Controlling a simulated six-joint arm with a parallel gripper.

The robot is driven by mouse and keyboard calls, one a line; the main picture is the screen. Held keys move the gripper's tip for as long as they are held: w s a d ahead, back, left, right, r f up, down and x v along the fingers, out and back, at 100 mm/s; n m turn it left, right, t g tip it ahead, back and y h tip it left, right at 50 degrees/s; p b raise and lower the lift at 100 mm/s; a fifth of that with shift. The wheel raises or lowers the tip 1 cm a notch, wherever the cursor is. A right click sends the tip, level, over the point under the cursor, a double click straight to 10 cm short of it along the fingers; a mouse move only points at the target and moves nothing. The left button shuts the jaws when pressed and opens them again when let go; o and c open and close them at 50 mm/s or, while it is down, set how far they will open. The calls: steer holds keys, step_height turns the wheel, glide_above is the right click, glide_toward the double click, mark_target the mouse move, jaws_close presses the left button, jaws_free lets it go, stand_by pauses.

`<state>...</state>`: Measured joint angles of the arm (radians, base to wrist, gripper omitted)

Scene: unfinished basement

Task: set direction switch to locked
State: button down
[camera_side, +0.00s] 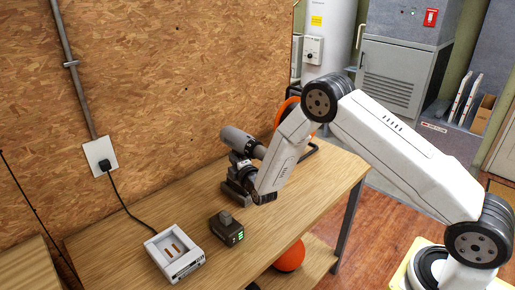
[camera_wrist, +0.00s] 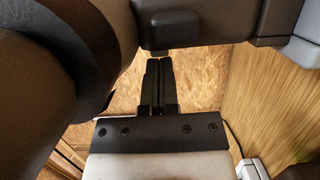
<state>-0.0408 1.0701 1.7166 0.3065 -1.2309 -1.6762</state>
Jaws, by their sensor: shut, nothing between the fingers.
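A grey and black cordless drill (camera_side: 237,138) stands on the workbench, partly hidden behind my wrist in the side view. In the wrist view a dark grey drill housing (camera_wrist: 205,22) fills the top. A small raised block on it (camera_wrist: 171,31) looks like the direction switch; its setting cannot be told. My gripper (camera_wrist: 160,62) is shut and empty. Its fingertips point up at the underside of the housing, close below and slightly left of that block. Whether they touch cannot be told. The fingertips are not clear in the side view.
A battery pack (camera_side: 227,229) with green lights and a white charger (camera_side: 175,254) plugged into a wall outlet (camera_side: 100,155) sit on the workbench (camera_side: 150,210). A chipboard wall (camera_side: 180,70) stands close behind. The bench's right end (camera_side: 325,185) is fairly clear. An orange ball (camera_side: 290,257) lies below.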

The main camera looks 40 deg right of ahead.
steer(key=shift+a, duration=0.1)
steer(key=s+a, duration=0.6)
steer(key=s, duration=0.3)
steer(key=shift+s+a, duration=0.15)
steer(key=shift+s, duration=0.2)
stand_by(0.3)
